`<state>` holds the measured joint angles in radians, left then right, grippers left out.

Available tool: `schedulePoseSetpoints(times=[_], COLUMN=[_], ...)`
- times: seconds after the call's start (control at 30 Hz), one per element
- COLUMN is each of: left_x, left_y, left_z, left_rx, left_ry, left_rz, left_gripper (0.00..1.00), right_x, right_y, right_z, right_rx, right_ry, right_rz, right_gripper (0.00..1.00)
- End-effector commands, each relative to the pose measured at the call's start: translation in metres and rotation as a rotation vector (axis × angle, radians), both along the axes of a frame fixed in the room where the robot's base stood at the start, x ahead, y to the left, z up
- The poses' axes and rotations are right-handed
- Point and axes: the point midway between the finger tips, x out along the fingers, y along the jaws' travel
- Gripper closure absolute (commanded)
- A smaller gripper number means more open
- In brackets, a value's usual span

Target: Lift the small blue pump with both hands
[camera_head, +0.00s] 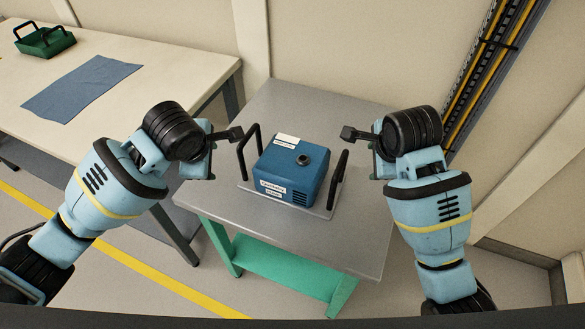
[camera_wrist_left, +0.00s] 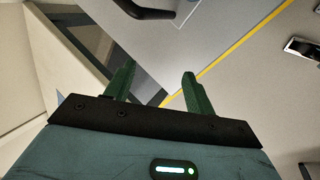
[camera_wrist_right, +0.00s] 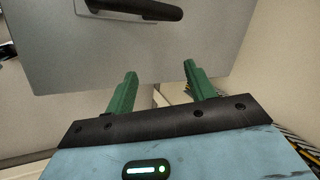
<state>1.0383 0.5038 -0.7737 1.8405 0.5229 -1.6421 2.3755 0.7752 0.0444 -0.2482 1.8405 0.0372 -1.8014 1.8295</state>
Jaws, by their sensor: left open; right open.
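The small blue pump (camera_head: 290,175) is a boxy blue unit with white labels and a round black port on top. It sits on a flat grey plate with a black upright handle at its left (camera_head: 243,160) and right (camera_head: 338,182), on a grey-topped table (camera_head: 290,110). My left gripper (camera_head: 208,165) is open and empty, left of the left handle and apart from it. My right gripper (camera_head: 380,165) is open and empty, right of the right handle and apart from it. Part of a black handle shows in the left wrist view (camera_wrist_left: 146,11) and right wrist view (camera_wrist_right: 140,9), beyond the open green fingers.
The grey table has a green frame and lower shelf (camera_head: 285,268). A pale bench (camera_head: 150,95) stands at the left with a blue cloth (camera_head: 82,87) and a green basket (camera_head: 45,41). A wall and a cable tray (camera_head: 490,60) are behind and to the right.

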Motion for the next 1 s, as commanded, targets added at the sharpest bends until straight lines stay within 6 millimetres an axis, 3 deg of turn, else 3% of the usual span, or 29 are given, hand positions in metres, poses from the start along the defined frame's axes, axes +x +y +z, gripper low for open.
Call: schedulePoseSetpoints(times=[0.27, 0.8, 1.0], left_x=[0.01, 0.051, 0.062], left_y=[0.0, 0.0, 0.0], left_z=[-0.021, -0.1, -0.121], left_rx=[0.002, 0.002, 0.001], left_ry=[0.002, 0.002, 0.001], left_rz=[0.001, 0.001, 0.0], left_gripper=[0.45, 0.45, 0.45], right_x=[0.01, 0.051, 0.062], right_y=[-0.001, -0.001, 0.0], right_z=[-0.021, -0.1, -0.121], right_rx=[-0.003, -0.003, -0.001], right_ry=[0.004, 0.003, 0.002], right_rz=[0.001, 0.0, 0.0], right_gripper=[0.45, 0.45, 0.45])
